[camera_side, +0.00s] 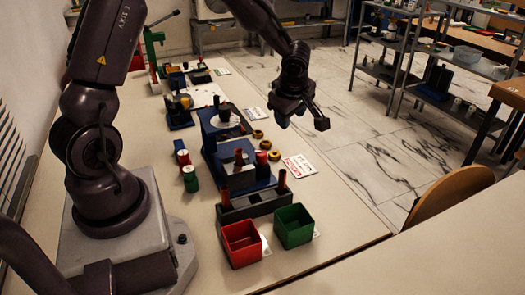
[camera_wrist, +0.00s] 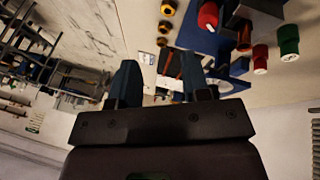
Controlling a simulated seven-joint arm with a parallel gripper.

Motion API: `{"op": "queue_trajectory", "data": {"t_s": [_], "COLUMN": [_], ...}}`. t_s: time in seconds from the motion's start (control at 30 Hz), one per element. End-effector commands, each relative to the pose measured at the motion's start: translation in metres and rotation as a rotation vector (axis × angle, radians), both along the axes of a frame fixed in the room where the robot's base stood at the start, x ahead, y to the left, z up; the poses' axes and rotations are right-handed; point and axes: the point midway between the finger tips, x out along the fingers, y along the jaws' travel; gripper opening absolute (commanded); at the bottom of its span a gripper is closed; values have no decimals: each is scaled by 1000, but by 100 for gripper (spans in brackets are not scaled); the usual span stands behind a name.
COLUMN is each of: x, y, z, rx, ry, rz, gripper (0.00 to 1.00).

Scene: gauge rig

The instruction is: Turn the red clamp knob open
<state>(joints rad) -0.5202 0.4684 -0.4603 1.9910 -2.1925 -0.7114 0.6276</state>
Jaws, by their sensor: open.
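A red knob (camera_side: 262,158) stands at the right side of a blue rig (camera_side: 215,150) on the bench. A red knob-like piece (camera_wrist: 208,15) also shows at the top of the wrist view, beside blue rig parts. I cannot tell for sure which red piece is the clamp knob, nor its turn. My gripper (camera_side: 302,117) is open and empty, raised near the bench's right edge, apart from the rig. In the wrist view its two fingers (camera_wrist: 160,65) stand apart with nothing between them.
A red bin (camera_side: 241,245) and a green bin (camera_side: 294,227) stand at the near end. A red cylinder (camera_side: 183,158) and a green cylinder (camera_side: 190,180) stand left of the rig. Several brass rings (camera_side: 265,144) and a white card (camera_side: 299,166) lie to its right.

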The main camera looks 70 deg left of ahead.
Motion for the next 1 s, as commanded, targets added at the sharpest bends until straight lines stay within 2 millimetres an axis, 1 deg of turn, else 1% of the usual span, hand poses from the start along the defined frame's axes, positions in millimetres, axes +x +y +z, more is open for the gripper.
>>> {"op": "queue_trajectory", "data": {"t_s": [0.03,0.1,0.13,0.2,0.27,0.37,0.47,0.8,0.9,1.0], "x": [-14,-31,-36,-41,-43,-43,-44,-49,-50,-50], "y": [-7,-8,-8,-7,-5,-3,3,29,35,39], "z": [-1,-3,-3,-2,-3,-10,-23,-88,-103,-113], "rx": [-5,-10,-9,-1,4,5,4,5,6,6], "ry": [96,208,242,292,307,313,314,312,311,308], "rz": [-9,-23,-34,-65,-88,-98,-98,-97,-98,-98], "gripper": [43,43,43,43,43,43,43,43,43,43]}}
